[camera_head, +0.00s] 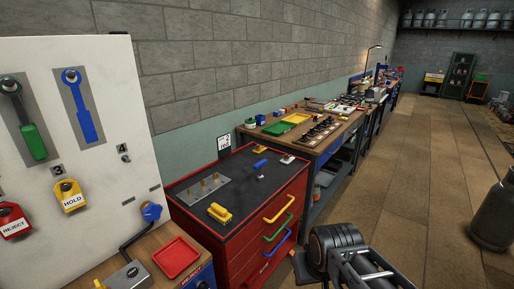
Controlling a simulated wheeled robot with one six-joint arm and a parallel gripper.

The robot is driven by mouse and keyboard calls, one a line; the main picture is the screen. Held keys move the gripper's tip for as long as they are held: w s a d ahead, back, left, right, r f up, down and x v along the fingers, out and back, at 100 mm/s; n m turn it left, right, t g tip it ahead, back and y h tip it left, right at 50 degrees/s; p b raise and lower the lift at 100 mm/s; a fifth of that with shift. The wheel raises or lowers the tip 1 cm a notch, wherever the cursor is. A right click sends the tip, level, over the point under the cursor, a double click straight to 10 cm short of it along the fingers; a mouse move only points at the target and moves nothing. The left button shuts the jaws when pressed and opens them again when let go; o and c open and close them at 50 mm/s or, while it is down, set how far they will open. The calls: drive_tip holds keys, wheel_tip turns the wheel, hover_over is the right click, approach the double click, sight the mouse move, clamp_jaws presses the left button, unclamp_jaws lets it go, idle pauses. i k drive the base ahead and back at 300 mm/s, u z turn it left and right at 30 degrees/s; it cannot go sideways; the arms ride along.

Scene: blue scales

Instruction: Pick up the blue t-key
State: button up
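The blue t-key (260,163) appears to be the small blue bar on a thin stem, on the dark top of the red tool cabinet (237,238). Its handle lies crosswise, and the stem runs down toward the cabinet top. It is small in the picture, so I cannot tell how it is seated. Part of my arm, with a black rounded joint and metal links, shows at the bottom centre right, in front of the cabinet and apart from the t-key. My gripper's fingertips are not visible.
The cabinet top also holds a yellow block (219,213) and a metal plate (203,189). A white panel (105,140) with levers stands at left, above a red tray (176,258). A workbench (345,128) continues behind. Open floor (425,190) lies right; a grey cylinder (495,212) stands there.

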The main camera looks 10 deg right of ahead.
sight(259, 178)
drive_tip(key=z, duration=1.1)
drive_tip(key=i, duration=1.95)
drive_tip(key=u, duration=3.25)
drive_tip(key=i, duration=0.5)
drive_tip(key=u, duration=0.1)
